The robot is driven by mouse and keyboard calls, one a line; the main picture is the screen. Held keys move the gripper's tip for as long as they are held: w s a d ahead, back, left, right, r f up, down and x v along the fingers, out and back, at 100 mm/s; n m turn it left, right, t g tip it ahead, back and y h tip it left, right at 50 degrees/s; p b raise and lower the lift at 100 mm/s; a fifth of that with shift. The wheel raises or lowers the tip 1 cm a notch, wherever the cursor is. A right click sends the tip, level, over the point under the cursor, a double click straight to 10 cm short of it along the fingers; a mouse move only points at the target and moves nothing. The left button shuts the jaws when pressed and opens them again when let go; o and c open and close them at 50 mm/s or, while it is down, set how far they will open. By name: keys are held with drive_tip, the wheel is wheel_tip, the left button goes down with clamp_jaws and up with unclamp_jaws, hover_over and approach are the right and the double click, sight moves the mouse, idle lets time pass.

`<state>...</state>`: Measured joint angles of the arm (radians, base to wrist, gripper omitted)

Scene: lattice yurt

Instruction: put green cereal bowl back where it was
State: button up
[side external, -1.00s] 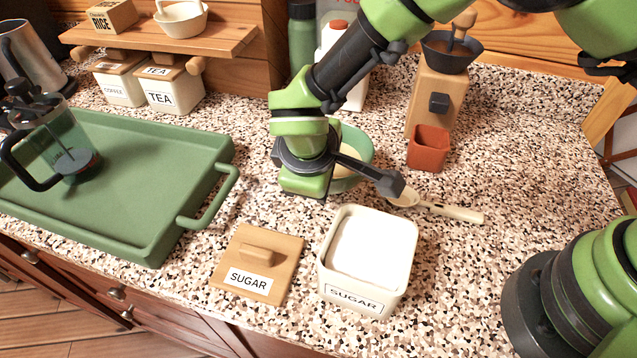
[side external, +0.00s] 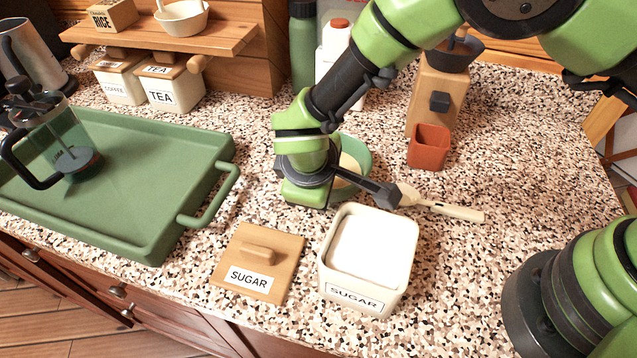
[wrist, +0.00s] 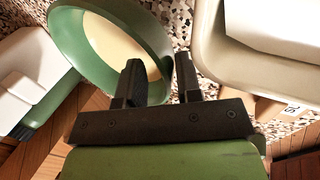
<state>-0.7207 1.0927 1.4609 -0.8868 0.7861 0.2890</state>
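The green cereal bowl (side external: 362,151) has a pale cream inside. In the side external view it is partly hidden behind my gripper (side external: 318,188). In the wrist view the bowl (wrist: 72,40) fills the upper left, and its near wall lies between the two dark fingers of my gripper (wrist: 161,72). One finger is over the inside of the bowl and the other is outside it. The fingertips are hidden in the side view. I cannot tell whether the bowl's base touches the counter.
The open sugar canister (side external: 367,250) stands close in front, with its wooden lid (side external: 258,262) to the left. A spoon (side external: 450,211) and a terracotta cup (side external: 428,147) are to the right. The green tray (side external: 150,245) is at left. Speckled counter is free at far right.

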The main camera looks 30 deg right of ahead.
drive_tip(key=v, duration=1.2)
drive_tip(key=shift+r, duration=0.1)
drive_tip(key=d+r+m+y, duration=0.2)
drive_tip(key=d+r+m, duration=0.2)
drive_tip(key=d+r, duration=0.45)
drive_tip(key=s+d+r+m+t+y, duration=0.1)
drive_tip(key=s+d+r+m+t, duration=0.1)
drive_tip(key=s+d, duration=0.4)
drive_tip(key=s+d+r+m+t+y, duration=0.2)
drive_tip(key=s+d+r+m, duration=0.3)
drive_tip(key=s, duration=0.4)
drive_tip(key=shift+d+r+m, duration=0.15)
drive_tip(key=shift+d+m, duration=0.35)
drive_tip(key=shift+m, duration=0.5)
